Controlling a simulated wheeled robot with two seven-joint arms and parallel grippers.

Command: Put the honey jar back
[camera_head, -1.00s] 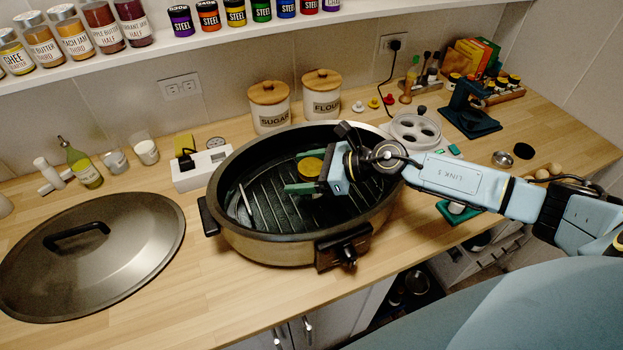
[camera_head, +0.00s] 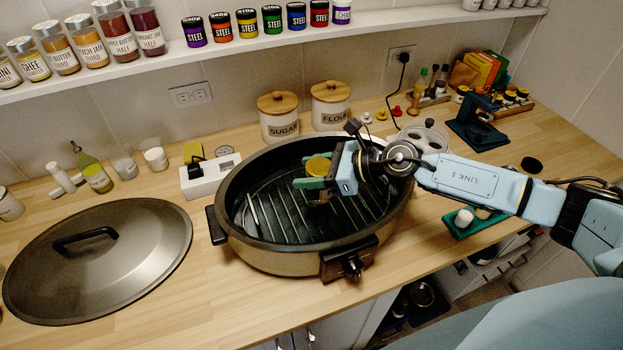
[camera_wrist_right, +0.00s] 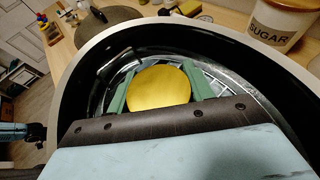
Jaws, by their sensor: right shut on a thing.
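The honey jar shows a round gold lid (camera_head: 318,166) in the head view, with a dark amber body partly hidden below it. The lid also shows large in the right wrist view (camera_wrist_right: 158,87). My right gripper (camera_head: 316,182) is shut on the jar, its green fingers on either side of it. The jar is upright, inside or just above the oval electric pan (camera_head: 285,243); I cannot tell whether it touches the pan's ribbed floor. My left gripper is not in view.
The pan's lid (camera_head: 130,285) lies on the counter at left. Sugar (camera_head: 279,122) and flour (camera_head: 330,110) canisters stand behind the pan. A wall shelf (camera_head: 170,58) above holds several jars and tins. Bare counter lies in front of the pan.

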